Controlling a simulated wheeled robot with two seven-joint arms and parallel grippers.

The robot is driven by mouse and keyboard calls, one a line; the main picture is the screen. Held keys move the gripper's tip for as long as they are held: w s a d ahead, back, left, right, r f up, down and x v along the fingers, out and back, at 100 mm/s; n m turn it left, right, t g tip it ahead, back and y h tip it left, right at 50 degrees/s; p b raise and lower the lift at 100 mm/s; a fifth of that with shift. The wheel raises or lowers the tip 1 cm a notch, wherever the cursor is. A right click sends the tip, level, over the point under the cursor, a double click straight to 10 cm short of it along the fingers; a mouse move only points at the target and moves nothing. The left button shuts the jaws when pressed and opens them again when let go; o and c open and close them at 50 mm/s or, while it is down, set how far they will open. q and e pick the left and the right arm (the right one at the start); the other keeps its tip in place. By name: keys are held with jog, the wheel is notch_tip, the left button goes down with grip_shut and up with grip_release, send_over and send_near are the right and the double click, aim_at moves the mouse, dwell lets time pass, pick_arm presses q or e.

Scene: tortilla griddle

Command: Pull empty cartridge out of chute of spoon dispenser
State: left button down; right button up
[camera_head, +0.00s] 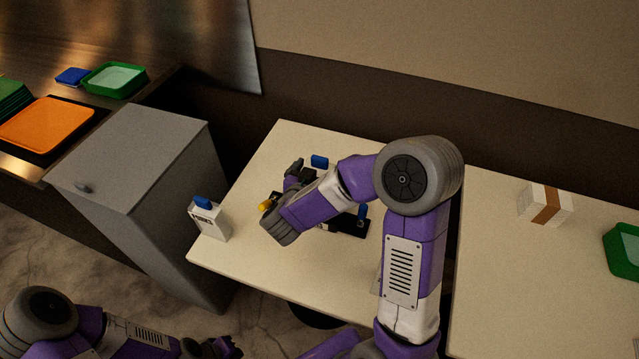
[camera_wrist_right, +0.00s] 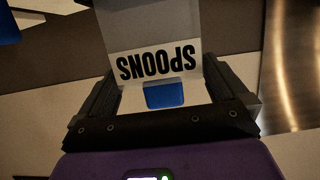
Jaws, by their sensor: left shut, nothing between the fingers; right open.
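In the right wrist view, the spoon dispenser (camera_wrist_right: 155,37) is a pale box with an upside-down SPOONS label. A blue piece (camera_wrist_right: 165,95), perhaps the cartridge, shows at its label end, between the open fingers of my right gripper (camera_wrist_right: 165,88). I cannot tell whether the fingers touch it. In the head view my right gripper (camera_head: 294,173) is over the far left of the white table, partly hidden by its own arm. A blue-topped white box (camera_head: 211,223) stands at the table's left edge; its label is unclear. My left gripper (camera_head: 222,347) is shut and empty, low in the picture.
The white table (camera_head: 245,255) is clear at its front. Dark items with blue and yellow parts lie under my right arm. A grey cabinet (camera_head: 130,150) stands at the left. Beyond it are an orange tray (camera_head: 45,123) and a green tray (camera_head: 100,92).

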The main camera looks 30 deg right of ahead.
jog(key=x, duration=0.3)
jog(key=shift+w+d+f+b, duration=0.15)
jog(key=shift+w+d+b, duration=0.05)
jog(key=shift+b, duration=0.15)
jog(key=shift+c, duration=0.2)
jog(key=c, duration=0.6)
notch_tip(320, 180, up, 10)
jog(key=p, duration=0.4)
jog(key=shift+p, duration=0.35)
jog(key=shift+c, duration=0.2)
notch_tip(320, 180, up, 3)
jog(key=p, duration=0.3)
notch_tip(320, 180, up, 3)
jog(key=p, duration=0.4)
